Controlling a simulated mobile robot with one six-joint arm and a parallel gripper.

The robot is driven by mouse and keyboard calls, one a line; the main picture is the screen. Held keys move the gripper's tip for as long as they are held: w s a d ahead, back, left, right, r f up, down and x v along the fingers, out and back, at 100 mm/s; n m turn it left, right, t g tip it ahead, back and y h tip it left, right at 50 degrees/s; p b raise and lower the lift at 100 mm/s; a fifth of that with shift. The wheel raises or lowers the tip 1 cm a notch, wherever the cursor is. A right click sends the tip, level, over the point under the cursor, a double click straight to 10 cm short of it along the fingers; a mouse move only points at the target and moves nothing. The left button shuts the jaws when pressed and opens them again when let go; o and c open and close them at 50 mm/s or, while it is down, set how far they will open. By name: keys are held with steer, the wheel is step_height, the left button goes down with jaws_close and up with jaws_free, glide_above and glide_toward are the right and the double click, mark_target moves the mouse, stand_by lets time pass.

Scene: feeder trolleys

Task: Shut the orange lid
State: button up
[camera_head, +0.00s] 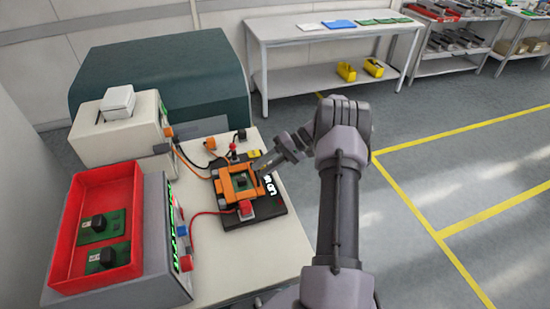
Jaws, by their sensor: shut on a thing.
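The orange lid (228,189) is a square frame on a black test fixture (240,218) on the pale bench. A green circuit board (243,183) shows within the frame. The lid looks low over the fixture, but I cannot tell its exact angle. My gripper (261,167) reaches in from the right and is shut at the lid's back right edge. The fingertips are small and partly hidden, so the exact grip point is unclear. White lettering shows on the fixture's right part.
Red and orange cables run to the fixture. A shelf table (330,36) is at the back. The floor at right is clear.

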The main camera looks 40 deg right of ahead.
steer(key=p+v, duration=0.3)
steer(key=v, duration=1.3)
steer(key=shift+s+d, duration=0.25)
steer(key=shift+d, duration=0.1)
steer(key=shift+w+r, duration=0.1)
steer(key=shift+r, duration=0.1)
steer(key=w+a+r+g+h+b, duration=0.3)
steer(key=w+a+r, duration=0.2)
steer(key=a+r, duration=0.75)
steer(key=s+a+r+n+h+b, duration=0.1)
steer(key=s+a+r+h, duration=0.15)
steer(key=a, duration=0.95)
steer(key=s+a+t+h+b, duration=0.2)
steer(key=s+a+h+b, duration=0.1)
steer(key=s+a, duration=0.95)
steer(key=s+a+f+t+b, duration=0.1)
steer(key=s+a+f+t, duration=0.1)
steer(key=s+a+f, duration=0.3)
steer(key=s+a, duration=0.1)
steer(key=s, duration=0.1)
steer(key=shift+s+f+m, duration=0.25)
steer(key=shift+f+m, duration=0.1)
steer(key=shift+m, duration=0.05)
